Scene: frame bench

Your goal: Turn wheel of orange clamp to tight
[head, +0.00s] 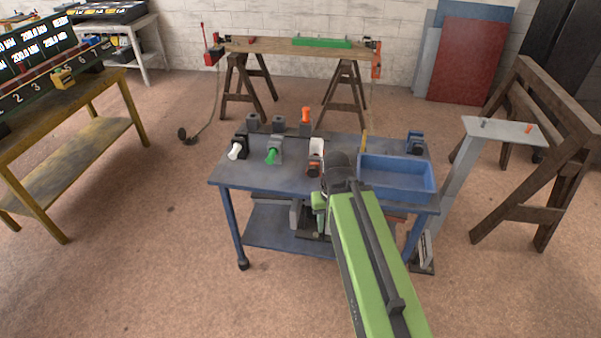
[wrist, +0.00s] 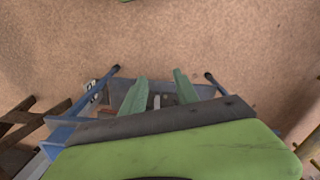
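An orange clamp (head: 376,62) sits at the right end of the wooden beam, far across the room in the head view. Its wheel is too small to make out, so I cannot tell how tight it is. My gripper (wrist: 159,76) shows in the wrist view as two green fingers spread apart with nothing held between them. It is far from the orange clamp, on the near side of the blue table. In the head view my green arm hides much of the gripper.
A blue table (head: 225,180) with several tools and a blue tray (head: 398,188) stands between me and the wooden beam (head: 270,46). A red clamp (head: 212,48) is at the beam's left end. A yellow bench (head: 75,165) stands left, a wooden frame (head: 550,150) right.

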